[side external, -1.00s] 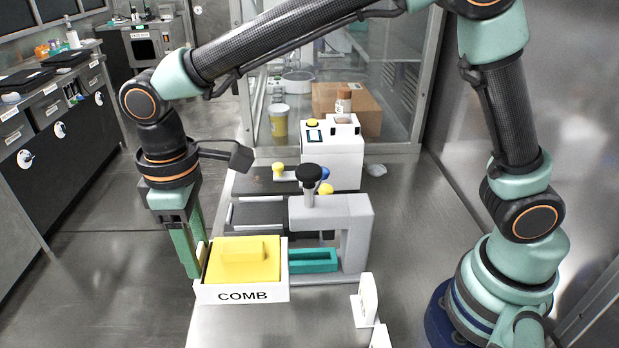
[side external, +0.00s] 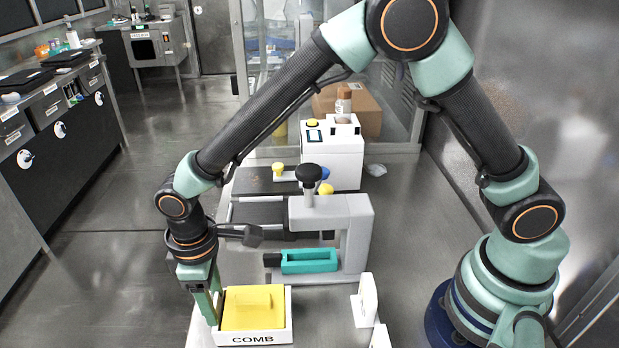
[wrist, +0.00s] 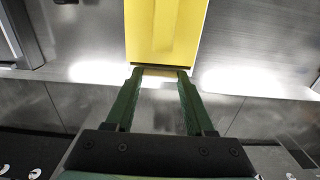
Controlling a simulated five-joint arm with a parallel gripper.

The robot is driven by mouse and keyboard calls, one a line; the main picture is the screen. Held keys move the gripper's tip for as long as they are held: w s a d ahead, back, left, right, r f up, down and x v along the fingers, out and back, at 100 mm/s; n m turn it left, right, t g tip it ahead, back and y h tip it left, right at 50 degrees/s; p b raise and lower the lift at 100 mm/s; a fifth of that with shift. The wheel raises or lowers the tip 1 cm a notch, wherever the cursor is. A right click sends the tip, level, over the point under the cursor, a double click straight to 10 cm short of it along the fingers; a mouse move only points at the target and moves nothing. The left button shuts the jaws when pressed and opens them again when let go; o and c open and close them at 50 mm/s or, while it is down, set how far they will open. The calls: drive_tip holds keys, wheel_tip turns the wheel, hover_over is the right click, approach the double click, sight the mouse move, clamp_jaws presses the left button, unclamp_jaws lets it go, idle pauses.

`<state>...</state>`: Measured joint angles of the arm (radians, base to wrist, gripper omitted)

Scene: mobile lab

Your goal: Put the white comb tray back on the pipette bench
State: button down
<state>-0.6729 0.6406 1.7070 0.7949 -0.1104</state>
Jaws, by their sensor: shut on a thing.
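The white comb tray (side external: 270,338) carries a COMB label and holds a yellow block (side external: 262,312) with a raised ridge. It is at the near end of the steel bench (side external: 320,320) in the side view. My gripper (side external: 214,318) is at the tray's left side, shut on its wall. I cannot tell whether the tray's underside touches the bench. In the wrist view, the yellow block (wrist: 165,30) lies just beyond the two green fingertips (wrist: 159,76). The fingers and yellow block hide much of the tray there.
A grey press (side external: 352,230) with a black knob stands behind the tray, with a teal block (side external: 308,262) beneath it. White upright plates (side external: 367,298) stand to the right. Farther back are a white device (side external: 335,160) and a cardboard box (side external: 370,112).

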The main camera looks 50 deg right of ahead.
drive_tip(key=shift+c, duration=1.3)
unclamp_jaws()
drive_tip(key=shift+f, duration=0.1)
wheel_tip(320, 180, up, 12)
drive_tip(key=d+r+m+t+y, duration=0.15)
drive_tip(key=d+r, duration=0.25)
drive_tip(key=d, duration=0.4)
drive_tip(key=d+r+m+t+h, duration=0.1)
drive_tip(key=d+r+m, duration=0.25)
drive_tip(key=d, duration=0.45)
drive_tip(key=s+d+m+t, duration=0.3)
drive_tip(key=s+d, duration=0.3)
drive_tip(key=d, duration=0.6)
drive_tip(key=shift+s+r+m, duration=0.15)
drive_tip(key=shift+r+m, duration=0.3)
drive_tip(key=shift+m, duration=0.05)
drive_tip(key=shift+a, duration=0.1)
